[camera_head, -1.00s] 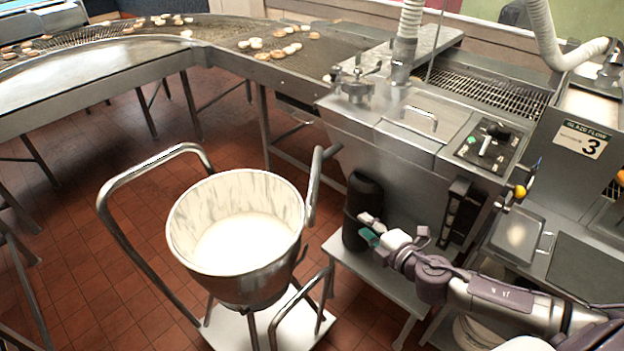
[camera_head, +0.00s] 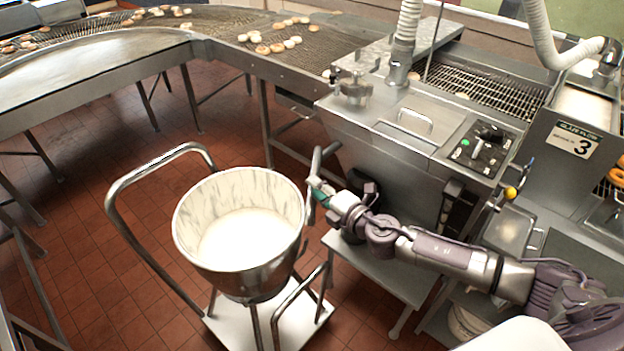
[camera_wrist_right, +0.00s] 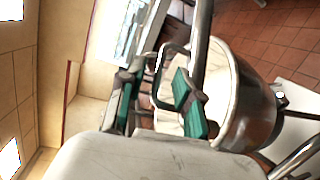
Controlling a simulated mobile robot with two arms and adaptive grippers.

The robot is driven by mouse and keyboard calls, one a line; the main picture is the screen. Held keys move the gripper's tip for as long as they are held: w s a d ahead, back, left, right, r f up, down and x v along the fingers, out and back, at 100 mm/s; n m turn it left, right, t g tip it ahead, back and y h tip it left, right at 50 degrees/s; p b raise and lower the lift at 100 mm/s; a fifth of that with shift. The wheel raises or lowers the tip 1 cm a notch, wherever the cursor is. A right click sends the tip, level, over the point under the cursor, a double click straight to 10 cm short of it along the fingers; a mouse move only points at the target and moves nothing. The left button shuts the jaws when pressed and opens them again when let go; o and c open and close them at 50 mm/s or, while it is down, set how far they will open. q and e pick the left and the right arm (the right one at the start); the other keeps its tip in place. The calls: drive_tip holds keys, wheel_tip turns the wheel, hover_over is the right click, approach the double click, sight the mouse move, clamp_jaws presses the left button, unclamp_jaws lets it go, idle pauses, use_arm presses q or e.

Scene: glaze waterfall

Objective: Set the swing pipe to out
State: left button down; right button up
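The swing pipe (camera_head: 315,161) is a grey metal tube at the front left of the glaze tank, beside the bowl's right rim in the head view. My right gripper (camera_head: 318,193) is at the pipe's lower part and overlaps it; contact is unclear. In the right wrist view, my right gripper (camera_wrist_right: 158,103) has its two teal-padded fingers apart. Metal bars show around and behind them, and I cannot tell which is the pipe. Nothing is clearly clamped. My left gripper is not in view.
A steel bowl (camera_head: 185,236) of white glaze stands on a wheeled cart with tubular handles (camera_head: 118,192). The tank (camera_head: 372,135) has a control panel (camera_head: 481,149) on top. A conveyor (camera_head: 228,53) with doughnuts runs behind.

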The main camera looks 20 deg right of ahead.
drive_tip(key=shift+x, duration=1.2)
clamp_jaws()
